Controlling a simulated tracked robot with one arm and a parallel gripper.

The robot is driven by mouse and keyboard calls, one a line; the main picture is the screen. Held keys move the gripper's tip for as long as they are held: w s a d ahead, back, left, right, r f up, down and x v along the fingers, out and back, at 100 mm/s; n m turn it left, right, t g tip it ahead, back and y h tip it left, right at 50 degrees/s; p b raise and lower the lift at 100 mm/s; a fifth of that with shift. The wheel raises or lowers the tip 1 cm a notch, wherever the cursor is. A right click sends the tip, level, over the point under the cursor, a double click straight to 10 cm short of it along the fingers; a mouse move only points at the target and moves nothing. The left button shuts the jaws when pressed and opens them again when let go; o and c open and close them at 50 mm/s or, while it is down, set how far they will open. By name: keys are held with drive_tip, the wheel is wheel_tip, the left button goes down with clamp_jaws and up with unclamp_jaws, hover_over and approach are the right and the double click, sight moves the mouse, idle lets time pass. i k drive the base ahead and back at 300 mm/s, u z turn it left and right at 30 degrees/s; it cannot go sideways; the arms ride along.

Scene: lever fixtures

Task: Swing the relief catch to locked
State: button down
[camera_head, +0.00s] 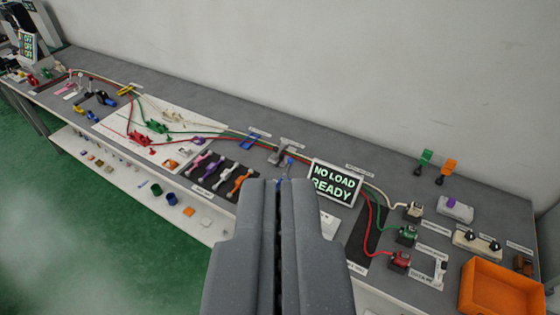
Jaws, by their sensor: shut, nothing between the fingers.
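My gripper (281,186) is shut and empty, pointing forward over the front of the long grey bench (325,150). The labels are too small to read, so I cannot tell which fixture is the relief catch. A grey lever fixture (277,156) stands on the bench just beyond my fingertips, with a small blue part (289,161) beside it. A blue fixture (250,142) sits to its left. My fingers hide part of the bench front.
A sign reading "NO LOAD READY" (335,183) stands right of my fingertips. Red, green and white cables run to connector blocks (407,236). An orange bin (500,290) is at the lower right. Green and orange upright handles (447,170) stand at the back. A pale wall (400,70) lies behind.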

sight(282, 156)
drive_tip(key=u, duration=0.4)
drive_tip(key=i, duration=1.95)
drive_tip(key=z, duration=0.8)
